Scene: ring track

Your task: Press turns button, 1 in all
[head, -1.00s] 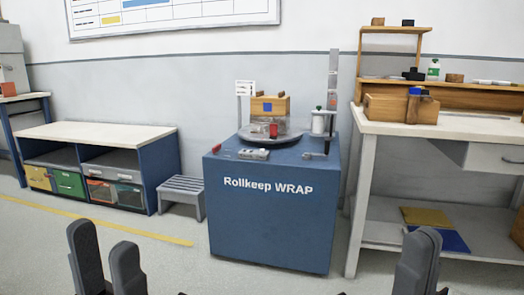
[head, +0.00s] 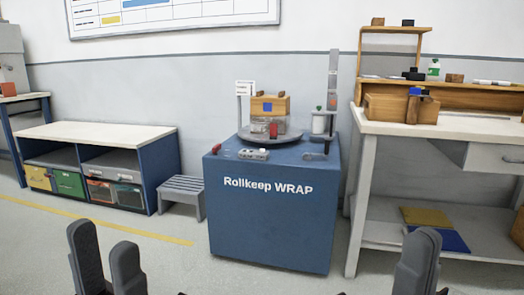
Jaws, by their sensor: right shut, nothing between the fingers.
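A blue wrapping machine (head: 268,232) marked "Rollkeep WRAP" stands ahead in the middle. On its top front edge is a small grey control panel (head: 254,154); its button markings are too small to read. A red piece (head: 216,149) sits left of the panel. Behind is a round grey turntable (head: 245,136) bearing a load with a wooden box (head: 270,106) on top. My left gripper (head: 106,257) is open and empty at the lower left. My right gripper (head: 417,262) is shut and empty at the lower right. Both are well apart from the machine.
A wooden workbench (head: 400,123) with shelves stands close on the right. A low white-topped cabinet (head: 95,134) and a grey step stool (head: 180,190) stand on the left. The floor (head: 170,265) before the machine is clear.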

